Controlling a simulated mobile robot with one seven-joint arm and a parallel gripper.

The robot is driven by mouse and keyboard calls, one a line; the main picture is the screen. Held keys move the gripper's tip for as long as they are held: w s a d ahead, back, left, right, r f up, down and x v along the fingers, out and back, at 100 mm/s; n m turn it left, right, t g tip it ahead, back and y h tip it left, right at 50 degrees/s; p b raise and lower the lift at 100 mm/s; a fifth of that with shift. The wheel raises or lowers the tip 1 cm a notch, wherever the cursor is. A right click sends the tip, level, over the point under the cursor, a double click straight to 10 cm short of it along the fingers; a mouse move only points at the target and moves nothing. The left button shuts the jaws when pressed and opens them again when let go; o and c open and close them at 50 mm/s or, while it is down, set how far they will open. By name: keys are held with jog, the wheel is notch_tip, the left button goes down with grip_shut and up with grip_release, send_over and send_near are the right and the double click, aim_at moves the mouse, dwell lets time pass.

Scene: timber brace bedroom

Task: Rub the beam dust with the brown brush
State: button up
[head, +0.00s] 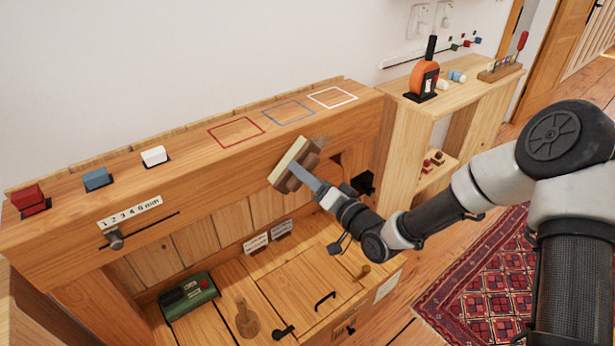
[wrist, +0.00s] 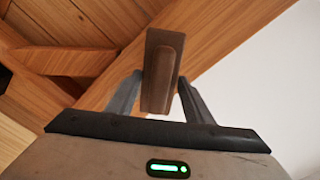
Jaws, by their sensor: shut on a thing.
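The brown brush (head: 307,156) has a brown wooden back and a pale cream bristle face turned to the upper left. My gripper (head: 314,188) is shut on it and holds it tilted in front of the timber beam (head: 215,165). In the wrist view the brush's brown back (wrist: 162,65) stands between the two fingers of my gripper (wrist: 160,88). I cannot tell whether the bristles touch the beam.
A red block (head: 29,198), blue block (head: 97,179) and white block (head: 154,156) sit on the beam's top, left of several coloured outlines. A slider knob (head: 115,239) sticks out of its front. Below is a green box (head: 187,296). An orange tool (head: 424,78) stands on the right shelf.

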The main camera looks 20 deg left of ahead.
aim_at(314, 167)
jog(key=shift+b+x, duration=0.35)
jog(key=shift+x, duration=0.55)
dwell(0.3)
jog(key=shift+w+d+b, duration=0.2)
jog(key=shift+w+d, duration=0.25)
jog(key=shift+w, duration=0.35)
jog(key=shift+w+d+b, duration=0.2)
jog(key=shift+w+d, duration=0.25)
jog(key=shift+w, duration=0.35)
jog(key=shift+w+d+b, duration=0.8)
jog(key=shift+w+d, duration=2.25)
jog(key=shift+w, duration=3.1)
jog(key=s+a, duration=0.4)
jog(key=s, duration=0.5)
jog(key=shift+s+a, duration=0.25)
jog(key=shift+a, duration=0.1)
jog(key=shift+s+a+b, duration=0.2)
jog(key=shift+s+a, duration=0.35)
jog(key=shift+s, duration=0.45)
jog(key=shift+s+a+b, duration=0.25)
jog(key=shift+s+a, duration=0.3)
jog(key=shift+s, duration=0.45)
jog(key=shift+s+a+b, duration=0.2)
jog(key=shift+s+a, duration=0.35)
jog(key=shift+s, duration=0.45)
